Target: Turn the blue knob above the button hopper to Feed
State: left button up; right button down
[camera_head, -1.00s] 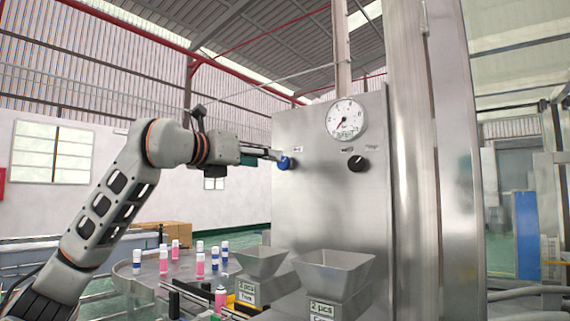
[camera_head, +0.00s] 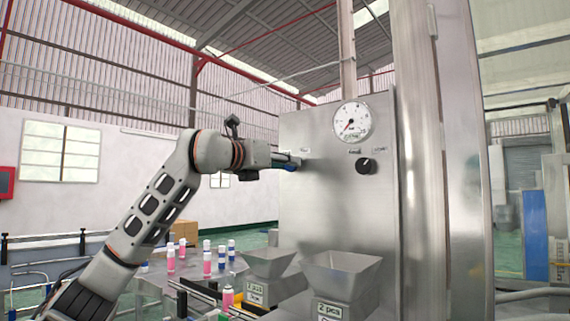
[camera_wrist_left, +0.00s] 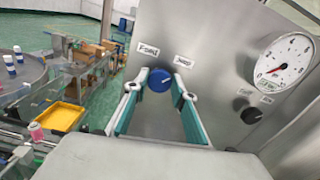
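The blue knob (camera_wrist_left: 159,80) sits on the steel panel and shows between my left gripper's fingertips in the left wrist view. In the head view the same knob (camera_head: 290,167) is partly covered by the fingers. The left gripper (camera_wrist_left: 161,84) is open, with one finger on each side of the knob; contact is hard to make out. A Feed label (camera_wrist_left: 148,49) is above the knob's left side. A second label (camera_wrist_left: 184,61), too small to read surely, is above its right. The knob's pale mark is small. My right gripper is not in view.
A black knob (camera_head: 366,166) and a round gauge (camera_head: 352,121) are on the panel to the right. Two metal hoppers (camera_head: 341,276) (camera_head: 270,263) stand below. Pink and blue cans (camera_head: 207,258) stand on the table at lower left.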

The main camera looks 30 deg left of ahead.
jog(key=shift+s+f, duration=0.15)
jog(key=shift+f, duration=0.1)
pick_arm(q)
jog(key=shift+n, duration=0.3)
jog(key=shift+a+f+n+b, duration=0.1)
jog(key=shift+n+b, duration=0.15)
jog(key=shift+n, duration=4.05)
jog(key=shift+a+f+n+b, duration=0.1)
jog(key=shift+n+b, duration=0.1)
jog(key=shift+n, duration=4.1)
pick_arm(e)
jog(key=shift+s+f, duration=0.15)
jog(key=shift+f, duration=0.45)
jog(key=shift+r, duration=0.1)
pick_arm(q)
jog(key=o, duration=1.1)
